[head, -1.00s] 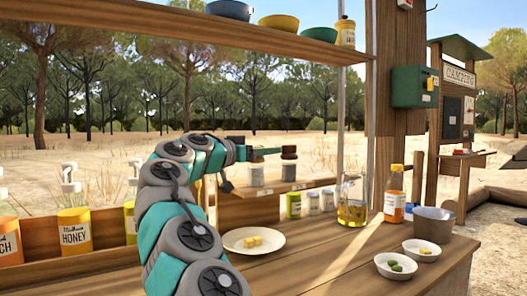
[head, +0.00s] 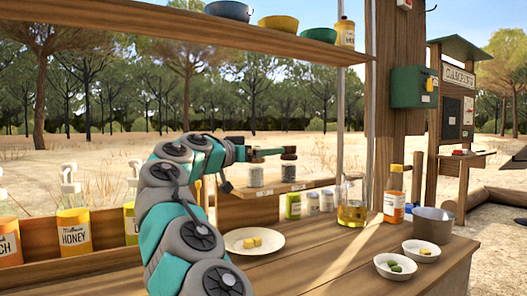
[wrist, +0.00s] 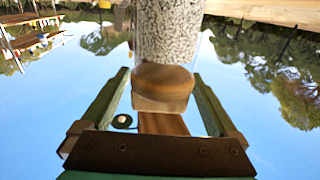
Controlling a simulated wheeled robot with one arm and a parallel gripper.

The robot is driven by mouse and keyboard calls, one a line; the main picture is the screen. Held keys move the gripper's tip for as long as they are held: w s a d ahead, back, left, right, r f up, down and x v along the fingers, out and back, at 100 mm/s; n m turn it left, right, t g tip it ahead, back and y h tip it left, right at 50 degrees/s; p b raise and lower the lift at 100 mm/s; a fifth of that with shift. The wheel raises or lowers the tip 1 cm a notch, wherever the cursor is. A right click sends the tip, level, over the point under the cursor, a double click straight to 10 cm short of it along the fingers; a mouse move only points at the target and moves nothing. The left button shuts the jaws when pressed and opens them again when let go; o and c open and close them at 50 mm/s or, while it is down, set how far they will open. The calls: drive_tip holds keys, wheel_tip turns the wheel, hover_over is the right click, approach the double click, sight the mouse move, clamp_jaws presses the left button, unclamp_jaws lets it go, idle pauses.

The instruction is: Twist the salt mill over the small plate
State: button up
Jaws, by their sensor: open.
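Two mills stand side by side on the small wooden ledge behind the counter: a left mill (head: 256,176) and a right mill (head: 289,172) with a brown top. My gripper (head: 278,151) is level with their tops, and its tips are at the right one. In the wrist view, a clear mill body (wrist: 168,30) full of pale speckled grains ends in a wooden cap (wrist: 163,83). The cap lies between my open fingers, with a gap on each side. I cannot tell which mill is salt. The white small plate (head: 275,249) with yellow cubes lies on the counter, below and in front.
Right of the mills stand small jars (head: 312,203), an oil jug (head: 352,205), an orange bottle (head: 394,195), a metal pot (head: 433,224) and two small bowls (head: 395,271). Honey and other pump jars (head: 74,233) line the left. A shelf (head: 240,28) hangs above.

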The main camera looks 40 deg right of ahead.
drive_tip(key=shift+s+a+b, duration=0.2)
drive_tip(key=shift+a+b, duration=0.05)
drive_tip(key=shift+a, duration=1.05)
drive_tip(key=shift+s+a+b, duration=0.2)
drive_tip(key=shift+s+a, duration=0.05)
drive_tip(key=shift+a, duration=1)
drive_tip(key=shift+s+a+b, duration=0.2)
drive_tip(key=shift+a+b, duration=0.05)
drive_tip(key=shift+a, duration=1.05)
